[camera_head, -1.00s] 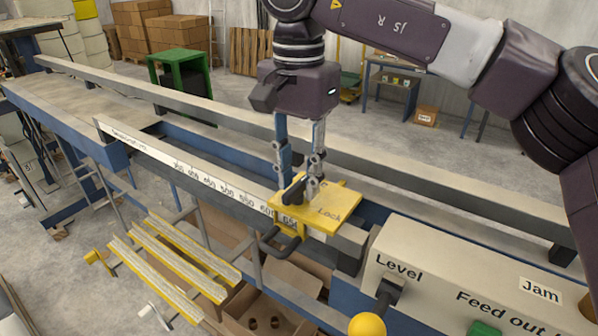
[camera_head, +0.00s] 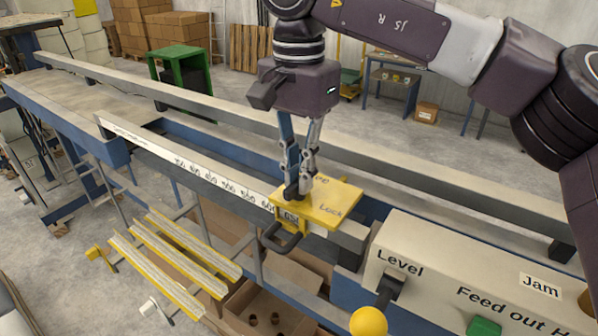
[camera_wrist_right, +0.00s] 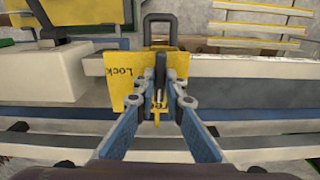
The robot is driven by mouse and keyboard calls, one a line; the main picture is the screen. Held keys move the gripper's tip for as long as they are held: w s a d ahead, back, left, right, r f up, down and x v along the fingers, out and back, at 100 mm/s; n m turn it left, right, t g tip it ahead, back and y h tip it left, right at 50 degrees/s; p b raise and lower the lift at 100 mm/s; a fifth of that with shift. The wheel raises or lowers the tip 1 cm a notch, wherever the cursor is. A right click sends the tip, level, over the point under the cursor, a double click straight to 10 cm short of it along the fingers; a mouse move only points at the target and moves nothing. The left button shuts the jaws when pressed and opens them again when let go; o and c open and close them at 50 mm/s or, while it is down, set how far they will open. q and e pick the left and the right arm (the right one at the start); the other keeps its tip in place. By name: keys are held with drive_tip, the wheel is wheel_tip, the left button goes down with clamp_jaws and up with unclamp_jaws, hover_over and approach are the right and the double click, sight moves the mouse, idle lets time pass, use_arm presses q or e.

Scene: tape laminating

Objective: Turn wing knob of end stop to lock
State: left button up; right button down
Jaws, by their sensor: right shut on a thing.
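The end stop is a yellow plate (camera_head: 335,201) marked "Lock", with a black loop handle (camera_head: 275,240) at its front. It sits on the rail by the end of the white ruler scale (camera_head: 200,172). The dark wing knob (camera_head: 291,193) stands on the left part of the plate, mostly hidden by the fingers. My right gripper (camera_head: 298,188) points down and is shut on the knob. In the right wrist view the fingertips (camera_wrist_right: 160,90) close around the knob, beside the "Lock" lettering on the plate (camera_wrist_right: 122,75). My left gripper is not in view.
A beige control panel (camera_head: 470,275) with a yellow-balled lever (camera_head: 368,323) and a green button (camera_head: 484,327) stands right of the end stop. A long grey rail (camera_head: 400,172) runs behind. Yellow-edged strips (camera_head: 180,250) and a cardboard box (camera_head: 265,310) lie below.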

drive_tip(key=shift+m, duration=1)
drive_tip(key=m, duration=0.3)
drive_tip(key=shift+b, duration=0.35)
drive_tip(key=m+b, duration=0.1)
drive_tip(key=m, duration=0.5)
drive_tip(key=m+b, duration=0.1)
drive_tip(key=m, duration=0.5)
drive_tip(key=shift+r+m, duration=0.1)
drive_tip(key=shift+m, duration=0.3)
drive_tip(key=c, duration=2)
unclamp_jaws()
wheel_tip(320, 180, up, 12)
